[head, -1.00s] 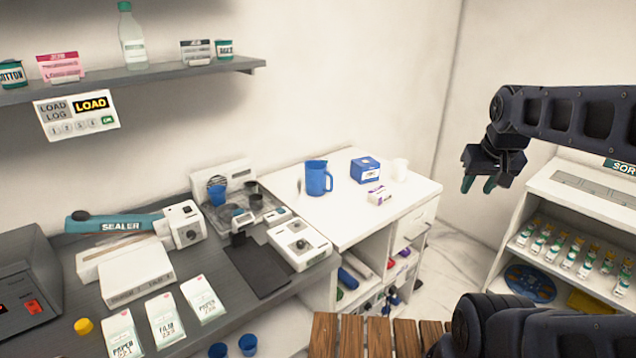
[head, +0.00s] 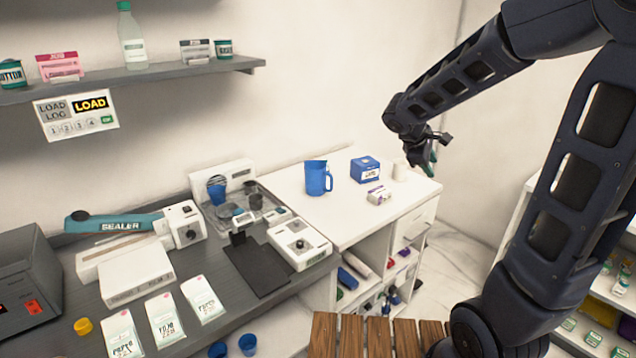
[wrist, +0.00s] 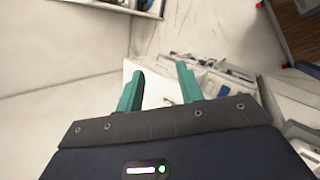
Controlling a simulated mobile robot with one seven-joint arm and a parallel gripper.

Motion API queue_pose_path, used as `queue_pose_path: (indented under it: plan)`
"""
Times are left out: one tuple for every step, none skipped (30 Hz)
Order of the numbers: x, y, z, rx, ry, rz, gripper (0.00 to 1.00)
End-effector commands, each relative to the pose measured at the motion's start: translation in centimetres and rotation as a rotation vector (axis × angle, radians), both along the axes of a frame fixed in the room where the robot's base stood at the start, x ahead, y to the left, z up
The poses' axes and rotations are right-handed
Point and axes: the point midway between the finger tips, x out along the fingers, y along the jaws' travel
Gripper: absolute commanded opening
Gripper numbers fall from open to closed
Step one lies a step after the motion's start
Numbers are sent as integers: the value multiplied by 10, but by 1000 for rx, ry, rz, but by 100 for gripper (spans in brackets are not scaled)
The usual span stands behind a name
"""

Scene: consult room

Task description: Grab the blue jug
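The blue jug (head: 317,178) stands upright on the white cabinet top (head: 345,220), with its handle toward the right in the head view. My gripper (head: 430,160) is in the air to the right of the jug, near the cabinet's right end and apart from the jug. In the wrist view the two green fingers of my gripper (wrist: 158,88) are spread apart with nothing between them. I cannot make out the jug in the wrist view.
A wooden slatted surface (head: 378,338) lies in front.

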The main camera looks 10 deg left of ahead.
Motion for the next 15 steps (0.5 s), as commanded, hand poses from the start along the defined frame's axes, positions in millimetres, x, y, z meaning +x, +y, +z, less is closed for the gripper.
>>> queue_pose_path:
  plan:
    - [11, 11, -7, -43, 17, 53, 37]
    - [17, 17, -10, -70, 27, 87, 37]
    - [26, 26, -14, -106, 37, 130, 37]
    - [32, 32, -16, -133, 44, 163, 37]
    - [38, 39, -20, -159, 52, 197, 37]
    - [46, 49, -25, -196, 62, 242, 37]
    - [52, 56, -28, -223, 68, 274, 37]
    - [58, 64, -32, -248, 75, 307, 37]
    - [65, 74, -37, -285, 84, 353, 37]
    - [70, 82, -41, -312, 91, 385, 37]
    - [75, 91, -45, -339, 96, 420, 37]
    - [82, 102, -51, -374, 103, 464, 37]
    - [87, 112, -55, -401, 109, 499, 37]
    - [91, 121, -60, -428, 114, 532, 37]
    - [97, 133, -67, -463, 120, 578, 37]
